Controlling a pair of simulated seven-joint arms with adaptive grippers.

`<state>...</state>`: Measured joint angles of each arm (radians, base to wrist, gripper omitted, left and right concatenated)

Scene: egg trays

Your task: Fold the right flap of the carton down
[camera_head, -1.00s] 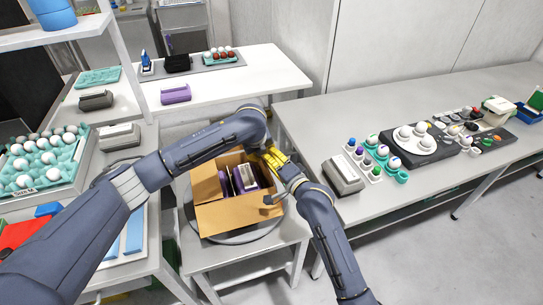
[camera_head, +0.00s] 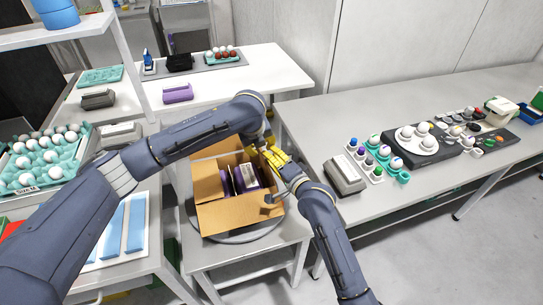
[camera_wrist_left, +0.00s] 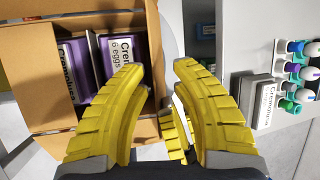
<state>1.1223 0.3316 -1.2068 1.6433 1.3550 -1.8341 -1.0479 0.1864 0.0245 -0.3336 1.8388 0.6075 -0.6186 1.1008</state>
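The open brown carton (camera_head: 238,218) sits on a round grey turntable and holds purple egg boxes (camera_wrist_left: 75,70). Its left flap stands out to the left and its back flap is partly behind my left arm. The right flap cannot be told clearly; my grippers cover that side. In the left wrist view, my left gripper (camera_wrist_left: 159,66) is open with nothing between its fingertips, beside the carton's right edge. My right gripper (camera_head: 272,155) has yellow fingers at the carton's back right corner; its fingers (camera_wrist_left: 178,130) also show beyond the left ones, their opening unclear.
A grey box (camera_head: 345,175) and small coloured-topped bottles stand on the right bench (camera_head: 430,182). An egg tray (camera_head: 45,160) is on the left. A white table (camera_head: 265,75) lies behind. Both arms are close together above the carton.

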